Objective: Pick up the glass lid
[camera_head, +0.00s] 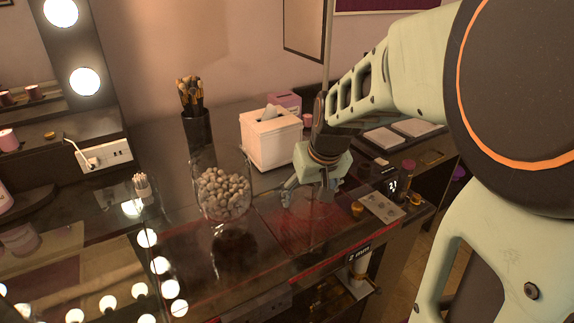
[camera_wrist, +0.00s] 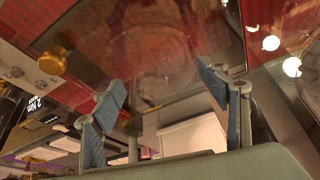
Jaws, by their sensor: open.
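The glass lid is a faint, clear round shape (camera_wrist: 158,52) over the red patch of the counter in the wrist view. In the head view it shows only as a faint clear outline (camera_head: 318,211) beneath my gripper. My gripper (camera_head: 309,192) points down over it, with its fingers spread. In the wrist view my gripper (camera_wrist: 163,86) has its two blue-padded fingertips wide apart, with nothing solid between them. The lid lies beyond the fingertips there. Its exact edge and handle are hard to make out, and I cannot tell whether a finger touches it.
A glass jar of whitish balls (camera_head: 223,194) stands just left of my gripper. A white tissue box (camera_head: 268,140) and a dark brush holder (camera_head: 197,131) stand behind. A brass knob (camera_head: 357,209) and a light plate (camera_head: 382,206) are to the right, near the counter's front edge.

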